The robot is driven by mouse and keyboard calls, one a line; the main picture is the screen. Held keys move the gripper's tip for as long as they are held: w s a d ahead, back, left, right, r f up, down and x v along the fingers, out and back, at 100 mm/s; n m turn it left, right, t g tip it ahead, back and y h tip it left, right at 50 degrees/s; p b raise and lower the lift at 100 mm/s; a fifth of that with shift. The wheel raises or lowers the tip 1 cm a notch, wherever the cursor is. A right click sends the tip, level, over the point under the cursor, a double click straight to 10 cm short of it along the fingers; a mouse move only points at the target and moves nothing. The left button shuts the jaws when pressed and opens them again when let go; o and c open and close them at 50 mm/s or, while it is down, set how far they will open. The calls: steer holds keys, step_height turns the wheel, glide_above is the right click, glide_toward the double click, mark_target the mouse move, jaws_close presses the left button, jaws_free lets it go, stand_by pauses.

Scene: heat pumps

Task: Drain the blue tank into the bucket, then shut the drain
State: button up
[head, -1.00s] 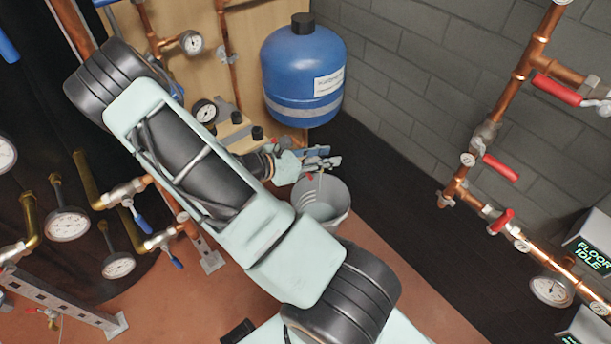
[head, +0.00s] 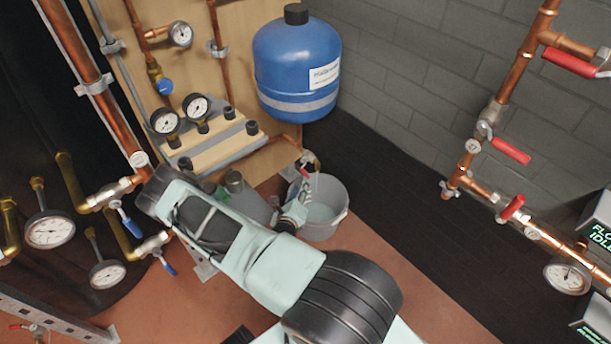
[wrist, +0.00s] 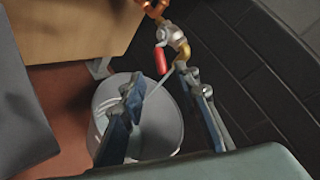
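The blue tank (head: 297,72) hangs by the wooden panel in the head view. Below it is the drain valve (head: 309,160); the wrist view shows its red handle (wrist: 161,60) and brass outlet (wrist: 182,48). The grey bucket (head: 337,222) stands on the floor underneath, also in the wrist view (wrist: 172,122). A thin pale strand runs from the outlet toward the bucket; I cannot tell whether it is water or a hose. My gripper (wrist: 163,82) is open and empty, its fingers apart in front of the valve and over the bucket, not touching the handle.
The wooden panel (head: 175,85) carries copper pipes and gauges. Copper pipes with red-handled valves (head: 510,151) run along the right wall. Blue-handled valves (head: 130,226) are at the left.

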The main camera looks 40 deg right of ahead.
mark_target(305, 175)
steer(key=b+x, duration=0.2)
steer(key=x, duration=0.6)
steer(key=shift+w+d+f+b, duration=0.15)
steer(key=shift+w+d+b, duration=0.1)
steer(key=shift+w+b, duration=0.1)
jaws_close()
